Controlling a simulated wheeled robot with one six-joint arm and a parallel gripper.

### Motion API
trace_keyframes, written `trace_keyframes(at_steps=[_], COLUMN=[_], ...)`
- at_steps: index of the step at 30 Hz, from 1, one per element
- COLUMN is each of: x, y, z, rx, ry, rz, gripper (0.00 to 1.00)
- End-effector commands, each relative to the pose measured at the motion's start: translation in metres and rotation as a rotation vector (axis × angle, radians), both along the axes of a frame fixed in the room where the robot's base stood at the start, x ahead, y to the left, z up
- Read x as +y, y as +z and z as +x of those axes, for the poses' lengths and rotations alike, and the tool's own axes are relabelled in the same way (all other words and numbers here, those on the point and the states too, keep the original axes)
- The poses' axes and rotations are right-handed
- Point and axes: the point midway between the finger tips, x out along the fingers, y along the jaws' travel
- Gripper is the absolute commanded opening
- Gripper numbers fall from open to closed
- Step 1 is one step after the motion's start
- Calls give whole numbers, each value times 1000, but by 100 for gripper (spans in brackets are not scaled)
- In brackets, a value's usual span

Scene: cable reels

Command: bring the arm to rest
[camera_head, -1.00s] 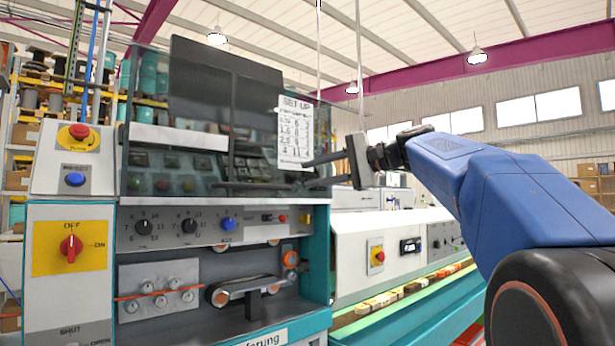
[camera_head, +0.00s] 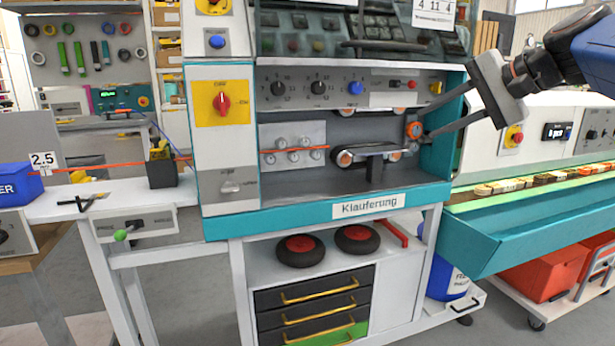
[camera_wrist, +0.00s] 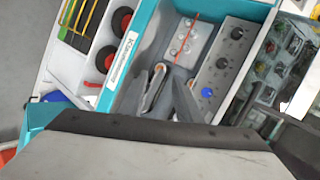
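My gripper (camera_head: 428,120) reaches in from the right in the head view, in front of the right end of the teal and white machine (camera_head: 461,130). Its two dark fingers are apart, with nothing seen between them. The wrist view also shows the spread fingers (camera_wrist: 168,82), pointing toward the machine's roller bay. Whether a fingertip touches the machine, I cannot tell. My blue arm enters at the upper right, partly cut off by the picture edge.
The machine front has a red rotary switch (camera_head: 222,103), knobs, small rollers (camera_head: 306,148) and a belt unit (camera_head: 370,154). A blue box (camera_head: 18,186) stands at left. A teal trough (camera_head: 520,228) runs right, above a red crate (camera_head: 548,275). Drawers (camera_head: 312,300) sit below.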

Motion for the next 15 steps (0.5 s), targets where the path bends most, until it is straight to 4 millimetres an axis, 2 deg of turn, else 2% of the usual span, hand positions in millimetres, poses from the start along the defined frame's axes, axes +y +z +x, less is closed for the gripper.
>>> trace_keyframes(at_steps=[1, 6, 10, 15], x=[8, 19, 20, 11], y=[-27, -119, -187, -273], z=[-16, -67, -111, -168], rx=[21, 80, 115, 143], ry=[19, 89, 165, 289], rz=[-57, -275, -446, -679], gripper=[31, 31, 31, 31])
